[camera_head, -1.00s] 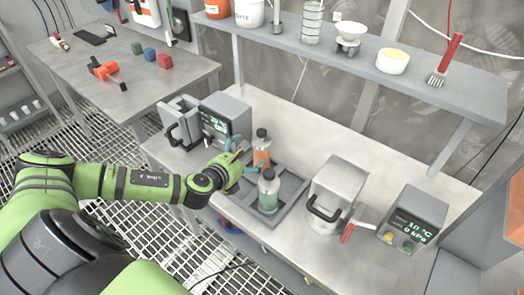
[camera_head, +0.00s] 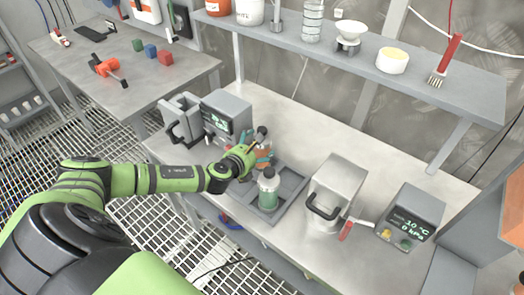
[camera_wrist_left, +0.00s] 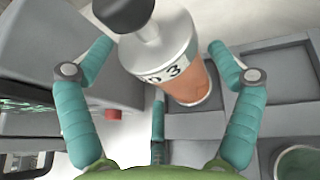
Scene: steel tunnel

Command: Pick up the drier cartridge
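A clear cartridge with orange filling and a dark cap (camera_head: 264,153) stands at the back of a grey compartmented tray (camera_head: 291,187). In the left wrist view this orange cartridge (camera_wrist_left: 190,82) shows a label with a "3". My left gripper (camera_head: 255,152) is at it, with teal fingers on either side. In the left wrist view the left gripper (camera_wrist_left: 160,50) looks open around the cartridge, and firm contact is not visible. A similar cartridge with green filling (camera_head: 268,192) stands in the front of the tray. My right gripper is out of view.
A grey device with a display (camera_head: 227,115) stands close behind my left gripper. A metal canister with a black handle (camera_head: 332,190) and a gauge box (camera_head: 410,217) stand to the right. A shelf (camera_head: 440,95) runs above the bench back.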

